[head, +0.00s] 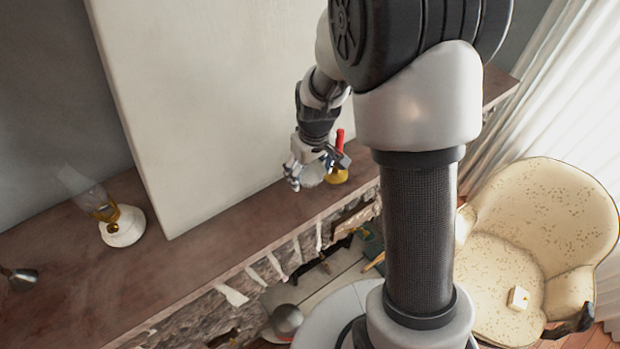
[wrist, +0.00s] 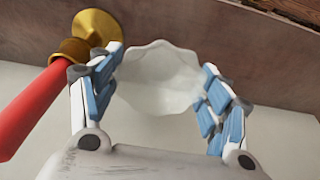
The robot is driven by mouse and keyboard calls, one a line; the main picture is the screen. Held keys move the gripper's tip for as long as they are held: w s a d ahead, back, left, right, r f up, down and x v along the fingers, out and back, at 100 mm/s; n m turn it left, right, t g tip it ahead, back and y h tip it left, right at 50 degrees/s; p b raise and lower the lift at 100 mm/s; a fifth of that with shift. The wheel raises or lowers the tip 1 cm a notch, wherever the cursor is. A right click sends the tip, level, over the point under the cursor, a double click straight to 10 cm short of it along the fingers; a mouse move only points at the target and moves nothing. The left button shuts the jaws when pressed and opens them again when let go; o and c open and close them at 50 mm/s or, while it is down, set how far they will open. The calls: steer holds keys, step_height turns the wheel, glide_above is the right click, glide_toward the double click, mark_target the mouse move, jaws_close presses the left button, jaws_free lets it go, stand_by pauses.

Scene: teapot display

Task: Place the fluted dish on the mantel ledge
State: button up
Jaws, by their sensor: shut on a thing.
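The fluted dish (wrist: 160,78) is white with a wavy rim. In the wrist view it sits between the two fingers of my gripper (wrist: 160,90), which is shut on it. In the head view my gripper (head: 308,172) is over the mantel ledge (head: 225,235), near its front edge, and the small pale dish (head: 313,174) shows at its fingertips. I cannot tell whether the dish touches the ledge. The ledge is brown and also shows in the wrist view (wrist: 215,30).
A red candle (head: 339,140) in a brass holder (head: 338,177) stands close beside my gripper; in the wrist view the candle (wrist: 35,110) is next to the left finger. An oil lamp (head: 122,227) stands further left. A pale panel (head: 210,90) leans behind. The ledge between lamp and gripper is clear.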

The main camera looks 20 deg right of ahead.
mark_target(309, 178)
step_height(309, 178, down, 4)
steer(key=shift+f, duration=0.15)
steer(key=shift+w, duration=0.1)
steer(key=shift+f, duration=0.15)
steer(key=o, duration=0.9)
steer(key=shift+c, duration=0.2)
